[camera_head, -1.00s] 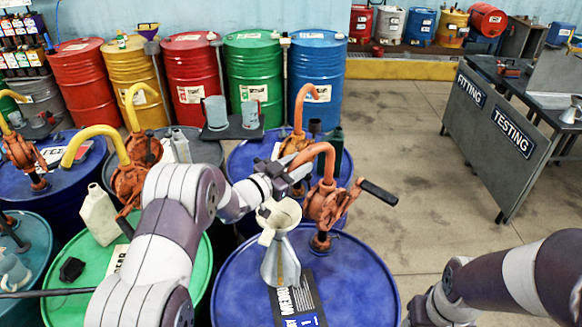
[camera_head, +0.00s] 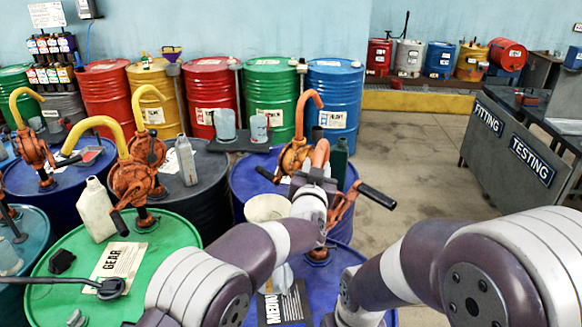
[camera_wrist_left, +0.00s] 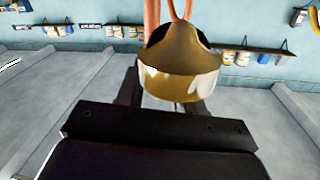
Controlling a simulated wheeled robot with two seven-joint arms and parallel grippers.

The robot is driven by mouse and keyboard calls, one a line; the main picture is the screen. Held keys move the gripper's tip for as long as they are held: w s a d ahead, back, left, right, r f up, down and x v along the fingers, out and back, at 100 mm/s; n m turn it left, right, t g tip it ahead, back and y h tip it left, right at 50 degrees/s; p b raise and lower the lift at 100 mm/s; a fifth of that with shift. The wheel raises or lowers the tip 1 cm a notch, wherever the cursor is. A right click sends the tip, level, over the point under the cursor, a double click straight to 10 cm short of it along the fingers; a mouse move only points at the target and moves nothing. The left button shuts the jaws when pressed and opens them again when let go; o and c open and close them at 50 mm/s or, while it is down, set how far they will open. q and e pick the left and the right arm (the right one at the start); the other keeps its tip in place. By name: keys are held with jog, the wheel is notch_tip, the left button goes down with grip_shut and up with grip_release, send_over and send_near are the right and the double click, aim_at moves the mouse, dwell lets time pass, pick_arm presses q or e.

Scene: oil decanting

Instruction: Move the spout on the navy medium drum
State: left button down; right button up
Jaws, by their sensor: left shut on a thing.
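The navy medium drum (camera_head: 345,262) stands at the lower middle of the head view, its top partly hidden by my arms. An orange hand pump with a black-gripped handle (camera_head: 377,197) stands on it. Its curved orange spout (camera_head: 320,152) now shows foreshortened, its end hidden behind my left gripper (camera_head: 311,182). My left gripper is shut on the spout. In the left wrist view, a brass-coloured piece (camera_wrist_left: 180,72) with orange pipe above it is just beyond the dark gripper body. My right gripper is outside the head view; only its arm shows.
A cream container (camera_head: 268,206) stands on the navy drum left of the pump, close to my left arm. A green gear drum (camera_head: 160,235) with a cream jug (camera_head: 97,210) is at the left. Other pumped drums stand behind. Open floor (camera_head: 425,165) lies to the right.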

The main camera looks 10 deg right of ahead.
pick_arm(q)
jog(key=shift+s+d+r+n+t+y+p, duration=0.2)
jog(key=shift+s+d+n+t+y+p, duration=0.15)
jog(key=shift+d+n+y+p, duration=0.45)
jog(key=shift+a+p, duration=0.2)
jog(key=shift+p, duration=0.1)
jog(key=c, duration=1)
grip_release()
jog(key=shift+o, duration=1.1)
jog(key=shift+d, duration=0.1)
jog(key=shift+f, duration=0.1)
